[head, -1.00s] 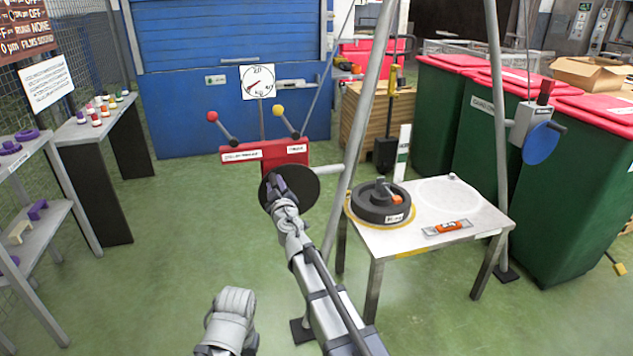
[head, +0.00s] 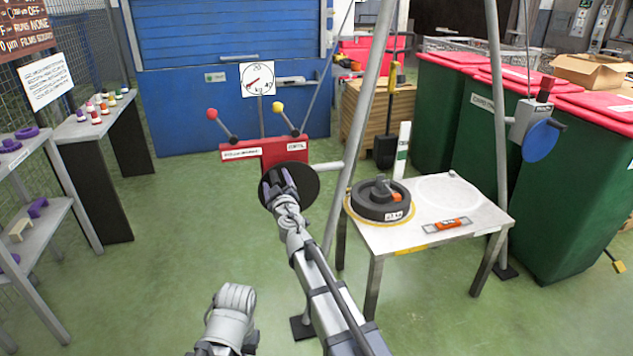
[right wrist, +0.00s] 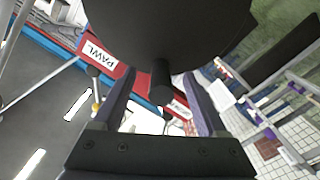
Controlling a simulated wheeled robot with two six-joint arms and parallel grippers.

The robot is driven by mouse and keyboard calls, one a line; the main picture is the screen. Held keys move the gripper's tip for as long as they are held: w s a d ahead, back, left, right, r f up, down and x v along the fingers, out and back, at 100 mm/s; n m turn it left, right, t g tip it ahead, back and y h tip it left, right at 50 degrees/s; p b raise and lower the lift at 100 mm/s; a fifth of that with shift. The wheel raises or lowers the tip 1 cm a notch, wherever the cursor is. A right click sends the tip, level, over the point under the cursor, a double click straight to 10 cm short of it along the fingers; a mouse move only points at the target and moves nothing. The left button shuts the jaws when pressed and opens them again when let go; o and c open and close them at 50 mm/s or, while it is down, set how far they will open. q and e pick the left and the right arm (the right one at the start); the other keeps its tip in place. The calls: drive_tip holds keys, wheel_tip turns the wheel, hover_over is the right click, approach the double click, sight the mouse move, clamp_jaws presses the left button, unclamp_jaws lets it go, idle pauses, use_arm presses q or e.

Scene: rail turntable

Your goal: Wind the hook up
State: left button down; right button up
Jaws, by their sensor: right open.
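A black round disc (head: 309,182) sits on the front of the red winch housing (head: 285,152). A black peg handle (right wrist: 161,82) sticks out from the disc in the right wrist view. My right gripper (head: 279,182) is in front of the disc in the head view. Its purple fingers are open, with the peg between them in the right wrist view (right wrist: 157,88); I see no grip on it. I cannot make out the hook. A grey part of my left arm shows at the bottom, without its fingers.
A metal table (head: 440,236) right of my right arm bears a black weight (head: 380,207) and an orange level (head: 447,226). Grey tripod legs (head: 352,150) stand beside the winch. A blue disc (head: 541,140) hangs at the right. Shelves stand left; green floor between is clear.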

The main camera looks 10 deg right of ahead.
drive_tip(key=shift+s, duration=0.15)
drive_tip(key=s, duration=0.7)
drive_tip(key=shift+s, duration=0.35)
drive_tip(key=shift+d, duration=0.1)
drive_tip(key=m, duration=1.2)
drive_tip(key=s+m, duration=0.1)
drive_tip(key=m, duration=1.1)
drive_tip(key=s+m, duration=0.1)
drive_tip(key=m, duration=1.1)
